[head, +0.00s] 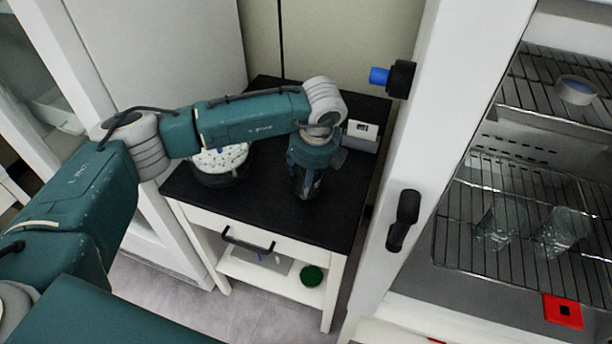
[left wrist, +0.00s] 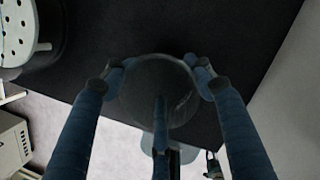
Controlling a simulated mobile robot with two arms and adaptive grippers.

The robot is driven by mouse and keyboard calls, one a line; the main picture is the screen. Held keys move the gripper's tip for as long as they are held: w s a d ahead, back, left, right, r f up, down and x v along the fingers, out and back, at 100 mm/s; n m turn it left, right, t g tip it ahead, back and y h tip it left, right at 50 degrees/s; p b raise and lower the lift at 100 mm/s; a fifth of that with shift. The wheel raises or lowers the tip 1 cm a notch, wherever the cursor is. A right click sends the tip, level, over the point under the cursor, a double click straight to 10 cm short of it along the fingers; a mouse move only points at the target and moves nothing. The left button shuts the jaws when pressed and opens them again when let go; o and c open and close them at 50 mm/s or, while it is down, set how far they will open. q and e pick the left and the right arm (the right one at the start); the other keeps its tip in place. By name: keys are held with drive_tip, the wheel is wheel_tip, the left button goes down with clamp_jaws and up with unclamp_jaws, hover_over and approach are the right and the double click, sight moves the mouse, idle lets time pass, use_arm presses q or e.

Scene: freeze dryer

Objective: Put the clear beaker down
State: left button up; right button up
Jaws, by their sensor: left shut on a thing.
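My left gripper (head: 307,188) points down over the black tabletop (head: 265,205) of a small white table, near its middle. In the left wrist view its fingers (left wrist: 158,78) are closed around the sides of the clear beaker (left wrist: 160,95), a see-through round vessel. The dark tabletop edge and pale floor show past the beaker. In the head view the gripper and wrist hide most of the beaker. Whether its base touches the tabletop cannot be told. My right gripper is in neither view.
A round container with a white, holed top (head: 222,158) stands left of the gripper, partly behind my arm. A small white box (head: 362,136) stands at the back right. Front tabletop is clear. A cabinet at right has wire shelves (head: 520,270) with two glass vessels (head: 497,225).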

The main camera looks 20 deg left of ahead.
use_arm(q)
drive_tip(key=shift+f, duration=0.5)
drive_tip(key=shift+f, duration=0.2)
drive_tip(key=o, duration=1.2)
drive_tip(key=shift+r, duration=0.1)
drive_tip(key=shift+r, duration=0.1)
drive_tip(key=shift+r, duration=0.2)
drive_tip(key=shift+b+v, duration=1.3)
drive_tip(key=shift+v, duration=4.55)
